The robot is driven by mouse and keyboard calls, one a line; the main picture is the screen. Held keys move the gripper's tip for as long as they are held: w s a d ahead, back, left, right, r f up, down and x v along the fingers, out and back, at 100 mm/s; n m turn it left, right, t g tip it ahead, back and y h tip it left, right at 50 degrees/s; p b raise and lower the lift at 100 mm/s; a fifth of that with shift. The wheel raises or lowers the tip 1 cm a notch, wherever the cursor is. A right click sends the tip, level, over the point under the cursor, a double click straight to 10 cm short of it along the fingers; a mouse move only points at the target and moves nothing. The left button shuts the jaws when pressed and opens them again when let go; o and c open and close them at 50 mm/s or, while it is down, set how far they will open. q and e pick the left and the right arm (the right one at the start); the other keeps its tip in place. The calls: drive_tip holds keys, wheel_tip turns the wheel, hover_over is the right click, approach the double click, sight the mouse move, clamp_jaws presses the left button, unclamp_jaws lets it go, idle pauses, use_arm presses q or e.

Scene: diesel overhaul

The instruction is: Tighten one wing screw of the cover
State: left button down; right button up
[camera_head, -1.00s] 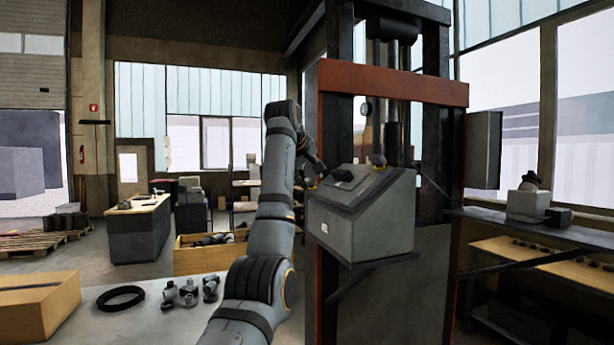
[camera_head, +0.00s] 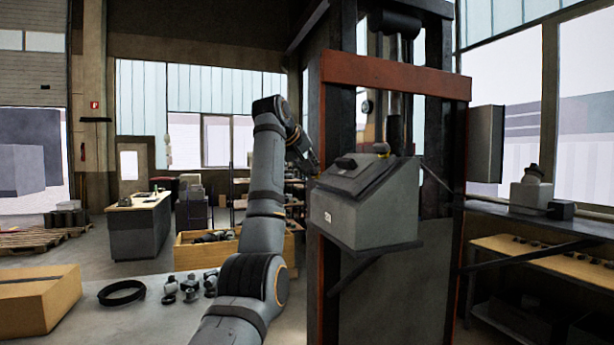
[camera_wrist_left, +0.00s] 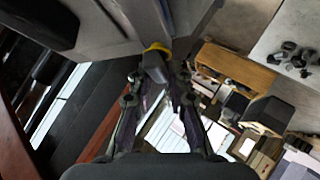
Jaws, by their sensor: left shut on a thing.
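The cover is the sloped top of a grey box (camera_head: 362,215) mounted on the press frame, with a black handle (camera_head: 345,162) on it. One wing screw (camera_head: 381,149) stands at its far right corner, apart from my grippers. My left gripper (camera_head: 312,166) is at the left edge of the cover. In the left wrist view my left gripper (camera_wrist_left: 160,78) is shut on a dark wing screw (camera_wrist_left: 153,66) with a yellow collar (camera_wrist_left: 157,47), under the grey box edge. The fingers partly hide this screw. My right gripper is in neither view.
The red and dark press frame (camera_head: 395,75) rises behind the box. A table (camera_head: 130,322) at lower left holds a cardboard box (camera_head: 40,300), a black ring (camera_head: 121,293) and small metal parts (camera_head: 188,285). A shelf (camera_head: 560,228) stands at right.

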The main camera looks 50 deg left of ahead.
use_arm(q)
drive_tip(key=shift+f+m+t+h, duration=0.1)
drive_tip(key=shift+m+t+h, duration=0.3)
drive_tip(key=shift+m, duration=0.5)
drive_tip(key=shift+w+d, duration=0.15)
drive_tip(key=shift+w, duration=0.05)
drive_tip(key=shift+w+d, duration=0.1)
drive_tip(key=shift+w, duration=0.05)
drive_tip(key=m+t+h+b, duration=0.1)
drive_tip(key=m, duration=0.1)
drive_tip(key=shift+f+m, duration=0.15)
drive_tip(key=shift+m, duration=0.15)
drive_tip(key=shift+m+t+h, duration=0.4)
drive_tip(key=shift+m+h, duration=0.1)
drive_tip(key=shift+m, duration=0.4)
drive_tip(key=shift+d+r+m+h, duration=0.1)
drive_tip(key=shift+r+m+h, duration=0.15)
drive_tip(key=shift+m+h, duration=0.25)
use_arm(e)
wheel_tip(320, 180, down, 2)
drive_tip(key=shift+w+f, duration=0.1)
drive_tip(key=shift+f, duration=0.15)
